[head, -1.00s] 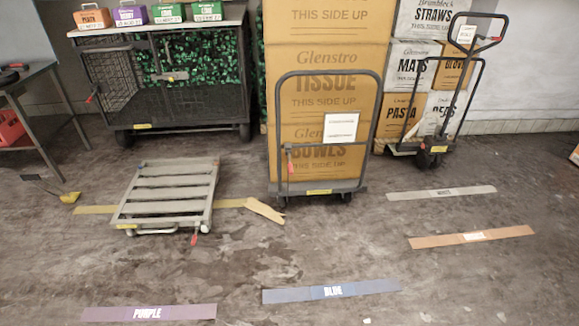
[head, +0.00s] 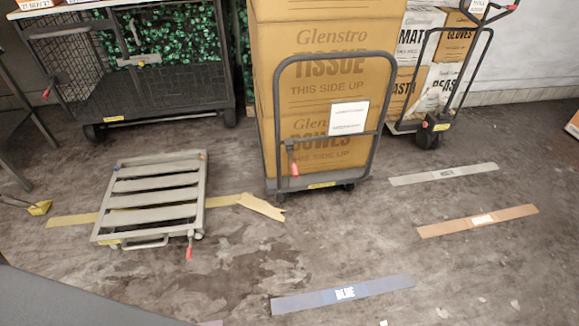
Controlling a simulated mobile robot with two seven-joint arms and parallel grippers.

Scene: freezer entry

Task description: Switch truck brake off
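Several wheeled trucks carry red-tipped levers, and I cannot tell which one is meant. A platform truck (head: 318,187) with a dark tube handle stands upright in the middle, loaded with tall Glenstro boxes (head: 330,75). Its red-tipped lever (head: 294,168) hangs down at the left of the handle's crossbar. A low grey slatted dolly (head: 155,197) sits on the floor left of it, with a red-tipped lever (head: 189,250) at its front right corner. A black mesh cage cart (head: 150,90) behind has a red-tipped lever (head: 47,92) at its left. Neither gripper is in view.
A pallet truck (head: 437,125) stands by stacked boxes at the back right. Floor strips lie flat: blue (head: 343,294), orange (head: 478,221), grey (head: 444,174). A small yellow item (head: 40,208) lies at the left. The front floor is mostly open.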

